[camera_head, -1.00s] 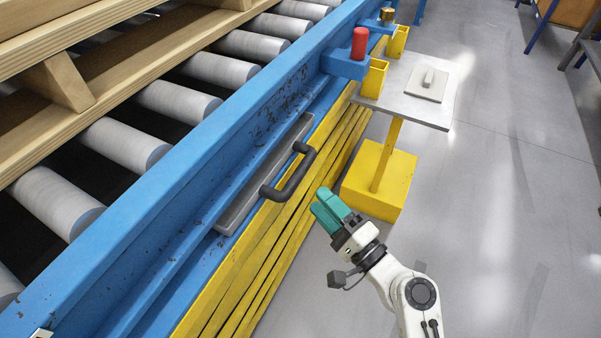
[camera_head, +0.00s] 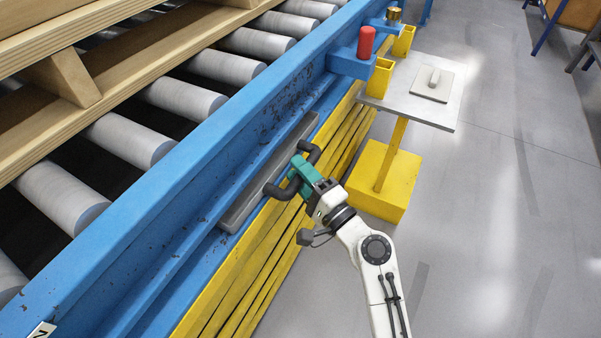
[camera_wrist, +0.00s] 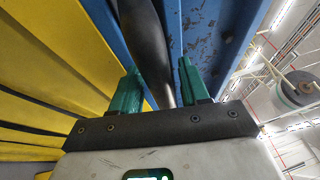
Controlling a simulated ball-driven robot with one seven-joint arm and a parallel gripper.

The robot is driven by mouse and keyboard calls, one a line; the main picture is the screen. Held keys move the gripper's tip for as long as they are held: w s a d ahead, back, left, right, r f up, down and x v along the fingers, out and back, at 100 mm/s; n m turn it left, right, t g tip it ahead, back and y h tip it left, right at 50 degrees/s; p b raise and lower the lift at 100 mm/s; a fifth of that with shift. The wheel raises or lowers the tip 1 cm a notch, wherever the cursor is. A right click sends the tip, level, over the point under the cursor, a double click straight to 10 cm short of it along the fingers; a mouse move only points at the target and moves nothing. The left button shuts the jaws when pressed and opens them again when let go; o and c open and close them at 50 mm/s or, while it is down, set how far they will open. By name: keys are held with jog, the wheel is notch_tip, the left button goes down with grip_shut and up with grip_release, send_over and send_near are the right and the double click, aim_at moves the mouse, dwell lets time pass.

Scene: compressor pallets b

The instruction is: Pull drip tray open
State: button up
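The drip tray (camera_head: 238,211) shows as a long grey front set in the side of the blue conveyor frame. It looks flush with the frame, and its inside is hidden. Its black bar handle (camera_head: 276,191) stands out from the front. My gripper (camera_head: 299,168) is at the middle of this handle, and its green fingers hide part of the bar. In the wrist view the handle (camera_wrist: 150,45) runs between the two spread fingers of my gripper (camera_wrist: 160,78). A gap shows beside the bar, so the fingers look open around it.
Yellow rails (camera_head: 262,262) run along the frame below the tray. A yellow pedestal (camera_head: 372,196) with a grey plate top (camera_head: 404,100) stands right of the tray's far end. A red cylinder (camera_head: 365,43) sits on a blue bracket above. Open grey floor lies to the right.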

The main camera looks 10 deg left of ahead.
grip_shut()
dwell(0.4)
jog(key=s+d+b, duration=0.1)
jog(key=s+d, duration=0.2)
jog(key=d, duration=0.7)
jog(key=s+d+b, duration=0.1)
jog(key=s+d, duration=0.3)
jog(key=d, duration=0.7)
jog(key=shift+s, duration=0.3)
jog(key=shift+f, duration=0.1)
jog(key=shift+o, duration=0.8)
grip_release()
jog(key=p+v, duration=0.1)
jog(key=v, duration=0.9)
jog(key=shift+s+d, duration=0.25)
